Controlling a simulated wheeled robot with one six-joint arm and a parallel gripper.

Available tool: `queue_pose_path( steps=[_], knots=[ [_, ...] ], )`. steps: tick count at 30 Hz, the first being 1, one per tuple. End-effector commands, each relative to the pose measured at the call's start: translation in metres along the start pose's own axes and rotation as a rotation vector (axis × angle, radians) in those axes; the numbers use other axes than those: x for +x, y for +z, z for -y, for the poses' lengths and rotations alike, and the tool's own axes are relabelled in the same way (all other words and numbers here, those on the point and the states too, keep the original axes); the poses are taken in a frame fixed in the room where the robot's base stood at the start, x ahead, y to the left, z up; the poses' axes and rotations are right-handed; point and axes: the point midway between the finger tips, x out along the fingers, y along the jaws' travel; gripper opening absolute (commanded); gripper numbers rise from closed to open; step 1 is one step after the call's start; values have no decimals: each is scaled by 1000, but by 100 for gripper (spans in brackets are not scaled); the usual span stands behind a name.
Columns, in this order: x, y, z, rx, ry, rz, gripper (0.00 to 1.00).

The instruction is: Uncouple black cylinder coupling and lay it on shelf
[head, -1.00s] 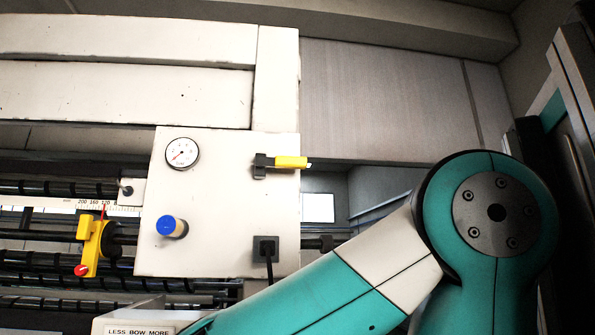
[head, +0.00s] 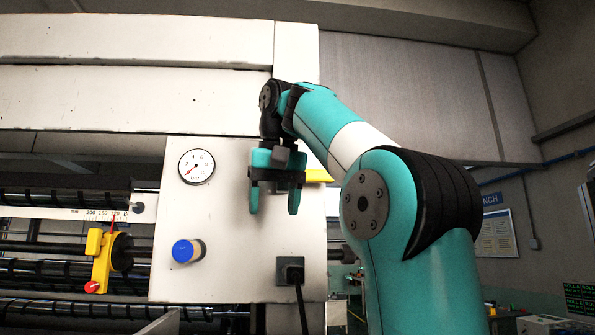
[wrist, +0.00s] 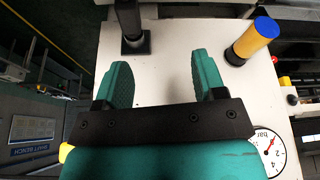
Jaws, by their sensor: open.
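A black fitting (head: 290,270) with a square base and a cable or hose hanging down sits on the lower right of the white panel (head: 230,280). It looks like the black coupling. In the wrist view it shows as a black cylinder (wrist: 128,18) on a dark block, beyond my fingertips and towards the upper left. My gripper (head: 274,205) is open and empty in front of the panel, above the fitting, with its fingers pointing down. Both teal fingers stand apart in the wrist view (wrist: 160,68). I cannot make out a shelf.
A blue-capped knob (head: 187,250) and a pressure gauge (head: 196,166) are on the panel's left. A yellow handle (head: 318,176) is partly hidden behind my gripper. A yellow clamp (head: 103,258) sits on a shaft at left. Open space lies right of the panel.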

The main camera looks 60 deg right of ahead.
Motion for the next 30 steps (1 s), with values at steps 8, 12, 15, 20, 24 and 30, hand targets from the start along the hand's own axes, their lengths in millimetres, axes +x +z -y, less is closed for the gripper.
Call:
queue_pose_path(
  steps=[8, 12, 15, 20, 24, 30],
  knots=[
    [-44, 2, -39, 185, 55, -28, 64],
    [-25, 4, -40, 188, 56, -27, 64],
    [-7, 4, -42, 188, 57, -26, 64],
    [25, 3, -44, 187, 57, -25, 64],
    [55, 2, -45, 186, 57, -26, 64],
    [94, 0, -47, 185, 56, -27, 64]
  ],
)
